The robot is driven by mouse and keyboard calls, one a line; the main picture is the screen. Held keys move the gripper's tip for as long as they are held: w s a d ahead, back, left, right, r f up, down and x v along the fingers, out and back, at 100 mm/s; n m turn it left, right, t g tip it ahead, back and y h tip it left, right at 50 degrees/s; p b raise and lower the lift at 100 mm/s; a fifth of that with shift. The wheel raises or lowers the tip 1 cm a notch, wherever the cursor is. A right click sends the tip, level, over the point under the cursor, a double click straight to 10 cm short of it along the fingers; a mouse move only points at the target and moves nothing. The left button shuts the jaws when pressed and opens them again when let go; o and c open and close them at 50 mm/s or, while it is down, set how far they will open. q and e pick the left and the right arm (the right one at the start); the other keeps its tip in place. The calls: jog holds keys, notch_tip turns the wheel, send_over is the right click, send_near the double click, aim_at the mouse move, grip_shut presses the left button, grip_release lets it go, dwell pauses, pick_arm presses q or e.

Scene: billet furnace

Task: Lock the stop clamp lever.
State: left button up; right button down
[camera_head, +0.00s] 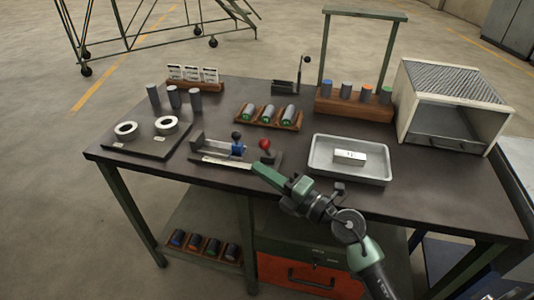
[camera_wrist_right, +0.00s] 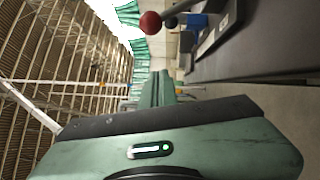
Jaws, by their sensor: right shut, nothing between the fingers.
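A lever with a red ball knob (camera_head: 265,144) stands at the right end of a low metal stop fixture (camera_head: 212,149) near the table's front edge. The fixture carries a blue block with a dark knob (camera_head: 237,147). My right gripper (camera_head: 258,169) is shut and empty, just in front of and below the red knob, apart from it as far as I can tell. In the right wrist view the red knob (camera_wrist_right: 150,22) and its dark stem show at the top, beyond the shut green fingers (camera_wrist_right: 160,88). My left gripper is not in view.
A metal tray (camera_head: 320,171) with a pale block sits right of my gripper. A wooden rack of green-ended cylinders (camera_head: 293,126) lies behind. A dark plate with two rings (camera_head: 125,145) is at left. A grey box (camera_head: 402,125) stands at the right.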

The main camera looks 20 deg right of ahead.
aim_at(266, 149)
jog(key=w, duration=0.1)
jog(key=w+d, duration=0.1)
jog(key=w, duration=0.1)
jog(key=shift+d+r, duration=0.25)
jog(key=shift+r, duration=0.05)
jog(key=shift+w+d+r, duration=0.1)
jog(key=shift+w+d, duration=0.25)
